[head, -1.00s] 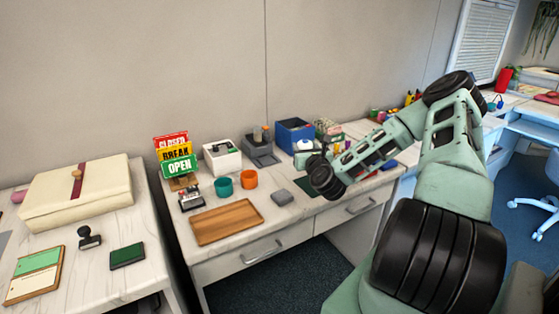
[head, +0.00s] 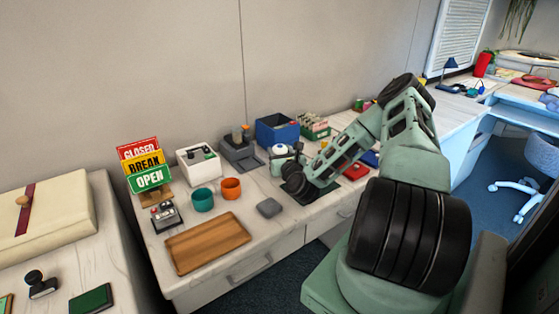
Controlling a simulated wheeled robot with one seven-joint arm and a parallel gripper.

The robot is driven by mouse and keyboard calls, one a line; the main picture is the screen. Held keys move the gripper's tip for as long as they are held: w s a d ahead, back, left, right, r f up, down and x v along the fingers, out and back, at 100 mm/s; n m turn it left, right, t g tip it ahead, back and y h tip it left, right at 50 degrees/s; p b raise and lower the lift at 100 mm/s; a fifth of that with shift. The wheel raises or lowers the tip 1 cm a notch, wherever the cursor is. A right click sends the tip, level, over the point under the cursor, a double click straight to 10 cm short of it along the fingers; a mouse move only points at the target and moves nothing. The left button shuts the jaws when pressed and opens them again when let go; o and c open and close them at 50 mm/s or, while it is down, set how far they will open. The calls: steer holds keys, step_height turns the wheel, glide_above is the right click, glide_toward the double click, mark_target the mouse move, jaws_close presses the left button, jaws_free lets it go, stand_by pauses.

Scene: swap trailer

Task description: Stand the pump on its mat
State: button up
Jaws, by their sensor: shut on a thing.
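The pump (head: 280,150) looks like a small white rounded body with a darker top, at the end of my arm above the desk. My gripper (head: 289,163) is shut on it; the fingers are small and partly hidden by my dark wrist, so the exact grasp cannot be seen. Whether the pump touches the desk cannot be told.
A blue bin (head: 277,131), a grey stand (head: 241,153) and a white box (head: 198,164) stand along the back. A teal cup (head: 202,200), an orange cup (head: 231,189), a grey block (head: 269,208) and a wooden tray (head: 207,243) are to the left.

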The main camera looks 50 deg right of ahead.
steer(key=shift+f, duration=1.55)
steer(key=shift+f, duration=0.2)
steer(key=o, duration=1.2)
steer(key=shift+o, duration=0.2)
steer(key=shift+r, duration=0.15)
